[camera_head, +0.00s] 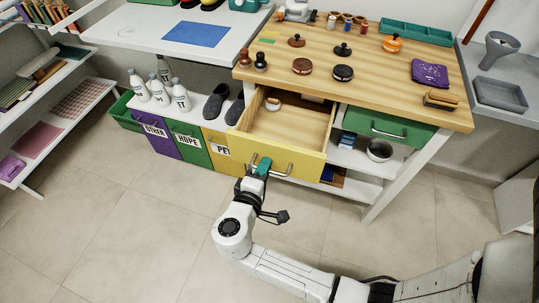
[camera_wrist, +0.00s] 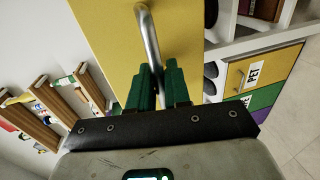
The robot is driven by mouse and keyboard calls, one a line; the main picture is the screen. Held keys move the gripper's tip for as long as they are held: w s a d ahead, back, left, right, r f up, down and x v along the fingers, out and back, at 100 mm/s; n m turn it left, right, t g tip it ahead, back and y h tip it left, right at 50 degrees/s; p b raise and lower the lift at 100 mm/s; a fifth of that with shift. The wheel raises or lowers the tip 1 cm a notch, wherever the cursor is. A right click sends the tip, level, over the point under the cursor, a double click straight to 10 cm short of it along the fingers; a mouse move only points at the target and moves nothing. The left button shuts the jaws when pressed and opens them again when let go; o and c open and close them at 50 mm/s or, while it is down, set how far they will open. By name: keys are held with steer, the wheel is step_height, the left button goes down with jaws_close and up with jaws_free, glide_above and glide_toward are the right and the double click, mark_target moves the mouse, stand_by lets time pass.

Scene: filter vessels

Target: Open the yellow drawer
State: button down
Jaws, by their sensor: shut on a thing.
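The yellow drawer (camera_head: 298,161) stands pulled out from under the wooden workbench, and its open inside shows. A small round item with a pale part (camera_head: 272,103) lies inside near the back left. The drawer's metal bar handle (camera_wrist: 149,40) runs across its yellow front, which fills the upper middle of the wrist view (camera_wrist: 110,35). My gripper (camera_head: 262,166) is at the left part of the handle in the head view. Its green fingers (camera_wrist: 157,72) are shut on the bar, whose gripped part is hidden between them.
A closed green drawer (camera_head: 380,127) is right of the yellow one, above open shelves with a metal bowl (camera_head: 379,150). Purple, green and yellow labelled bins (camera_head: 186,146) stand to the left below bottles and dark shoes (camera_head: 216,101). The tiled floor (camera_head: 110,225) in front is clear.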

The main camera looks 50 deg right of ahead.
steer(key=shift+f+v, duration=0.2)
steer(key=shift+v, duration=0.75)
steer(key=shift+f+v, duration=0.2)
steer(key=shift+v, duration=0.75)
steer(key=shift+f+v, duration=0.2)
steer(key=shift+v, duration=0.75)
steer(key=shift+a, duration=0.15)
steer(key=c, duration=1.3)
jaws_free()
steer(key=v, duration=1)
steer(key=shift+a+b, duration=0.3)
steer(key=shift+a, duration=0.05)
steer(key=shift+s, duration=0.1)
